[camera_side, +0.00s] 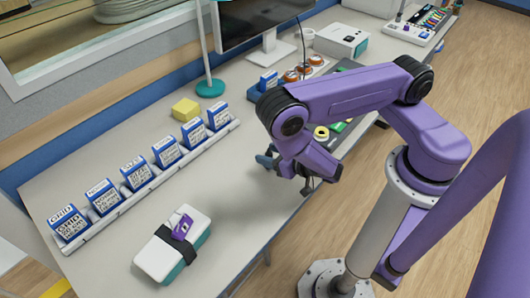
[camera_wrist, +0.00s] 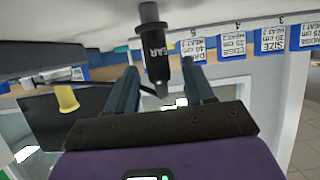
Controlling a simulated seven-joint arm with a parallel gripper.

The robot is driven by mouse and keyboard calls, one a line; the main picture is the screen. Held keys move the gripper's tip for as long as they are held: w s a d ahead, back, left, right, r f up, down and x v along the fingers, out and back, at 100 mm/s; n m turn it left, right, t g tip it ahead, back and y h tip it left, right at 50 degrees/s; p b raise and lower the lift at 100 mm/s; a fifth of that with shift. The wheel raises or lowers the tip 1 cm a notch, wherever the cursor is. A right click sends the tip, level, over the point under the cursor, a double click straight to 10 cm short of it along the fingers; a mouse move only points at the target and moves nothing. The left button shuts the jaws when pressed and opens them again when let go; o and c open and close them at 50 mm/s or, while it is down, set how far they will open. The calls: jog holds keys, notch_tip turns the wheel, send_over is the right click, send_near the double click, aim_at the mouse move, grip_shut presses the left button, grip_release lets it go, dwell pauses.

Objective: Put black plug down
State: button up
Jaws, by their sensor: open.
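The black plug (camera_wrist: 155,48), with white lettering on its side, shows in the wrist view between the fingers of my gripper (camera_wrist: 159,67). The fingers stand apart with gaps on both sides of the plug. The wrist view looks inverted, and the plug's wide end meets the pale table surface at the top of it. In the side view, my gripper (camera_side: 287,164) is low over the table near its front edge. I cannot make out the plug there, as my gripper and wrist hide that spot.
A rack (camera_side: 152,185) of several blue-and-white labelled boxes runs along the left. A yellow block (camera_side: 186,109) lies behind it. A white-and-teal case (camera_side: 155,262) with a dark strap and purple piece stands front left. A monitor (camera_side: 250,18) stands behind. The table between case and gripper is clear.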

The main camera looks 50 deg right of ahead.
jog(key=shift+v, duration=2.4)
jog(key=shift+s+a+f+g, duration=0.1)
jog(key=shift+s+a+g, duration=0.1)
jog(key=shift+a+g, duration=0.1)
jog(key=s+a+g, duration=0.1)
jog(key=a+g, duration=0.1)
jog(key=s+a+f+g, duration=0.1)
jog(key=s+a+g, duration=0.1)
jog(key=shift+f+m, duration=0.2)
jog(key=shift+m, duration=0.1)
jog(key=s+a+g, duration=0.1)
jog(key=s+a+r+g+y, duration=0.1)
jog(key=s+a+g, duration=0.1)
jog(key=shift+s+a+r+n, duration=0.1)
jog(key=shift+a+n, duration=0.15)
jog(key=shift+n, duration=0.15)
jog(key=s+r+n+g+y, duration=0.1)
jog(key=s+r+n+g, duration=0.25)
jog(key=r, duration=0.35)
jog(key=s+r+n+g+y, duration=0.1)
jog(key=s+r+n+g, duration=0.3)
jog(key=r, duration=0.4)
jog(key=d+r+n+t+h, duration=0.1)
jog(key=d+r+n+h, duration=0.1)
jog(key=d+r+n, duration=0.3)
jog(key=shift+s+d+r+t+h, duration=0.35)
jog(key=shift+d+r, duration=0.9)
jog(key=shift+d, duration=1.15)
